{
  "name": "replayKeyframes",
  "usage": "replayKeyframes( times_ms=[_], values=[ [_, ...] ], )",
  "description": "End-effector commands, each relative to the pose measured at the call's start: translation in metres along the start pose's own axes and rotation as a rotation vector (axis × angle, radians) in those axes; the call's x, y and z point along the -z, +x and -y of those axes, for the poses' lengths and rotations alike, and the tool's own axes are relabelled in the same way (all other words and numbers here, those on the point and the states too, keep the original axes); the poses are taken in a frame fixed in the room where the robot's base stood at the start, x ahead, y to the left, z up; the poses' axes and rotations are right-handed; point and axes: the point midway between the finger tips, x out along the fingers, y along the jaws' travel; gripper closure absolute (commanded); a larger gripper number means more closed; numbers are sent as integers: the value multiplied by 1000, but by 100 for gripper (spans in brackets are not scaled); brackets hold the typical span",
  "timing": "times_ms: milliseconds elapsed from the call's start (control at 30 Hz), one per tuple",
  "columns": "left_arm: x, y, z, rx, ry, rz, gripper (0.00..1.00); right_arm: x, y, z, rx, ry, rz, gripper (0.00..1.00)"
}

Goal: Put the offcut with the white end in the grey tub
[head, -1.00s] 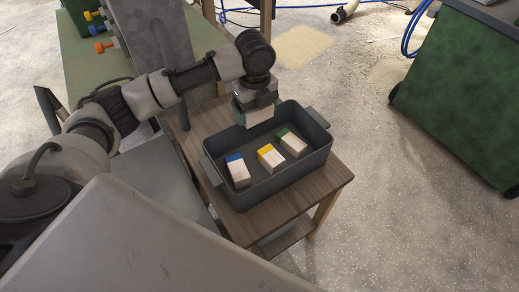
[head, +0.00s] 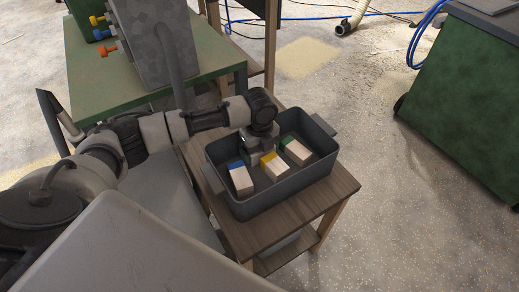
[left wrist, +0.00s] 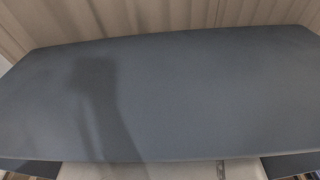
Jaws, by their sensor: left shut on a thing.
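The grey tub (head: 275,199) stands on a small wooden table. My left gripper (head: 258,150) reaches down inside it near the back left wall. The gripper is shut on a pale offcut (left wrist: 160,172), seen at the bottom edge of the left wrist view between the fingertips. In the head view my gripper mostly hides this offcut, and I cannot make out its end colour. The tub's grey surface (left wrist: 190,90) fills most of the wrist view. My right gripper is not in view.
In the tub lie offcuts with a blue end (head: 241,181), a yellow end (head: 275,167) and a green end (head: 297,152), close to my gripper. The wooden table (head: 262,230) has bare top in front. A green bench (head: 125,85) stands behind left, a green cabinet (head: 465,100) right.

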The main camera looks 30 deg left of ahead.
Motion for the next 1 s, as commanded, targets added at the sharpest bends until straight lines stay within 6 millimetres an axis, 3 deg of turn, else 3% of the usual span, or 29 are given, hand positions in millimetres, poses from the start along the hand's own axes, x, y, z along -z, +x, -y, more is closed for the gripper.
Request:
replayKeyframes(
  times_ms=[167, 200, 267, 633, 1000],
  values=[
    [0, 1, 0, 0, 0, 0, 39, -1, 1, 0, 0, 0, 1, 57],
    [0, 2, 0, 0, 0, 0, 12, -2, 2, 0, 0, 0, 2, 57],
    [0, 2, 0, 0, 0, 0, 5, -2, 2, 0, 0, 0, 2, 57],
    [0, -6, 0, 1, 0, 0, 5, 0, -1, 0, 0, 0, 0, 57],
    [0, -81, 1, 3, 0, 1, 5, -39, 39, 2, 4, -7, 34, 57]
  ],
)
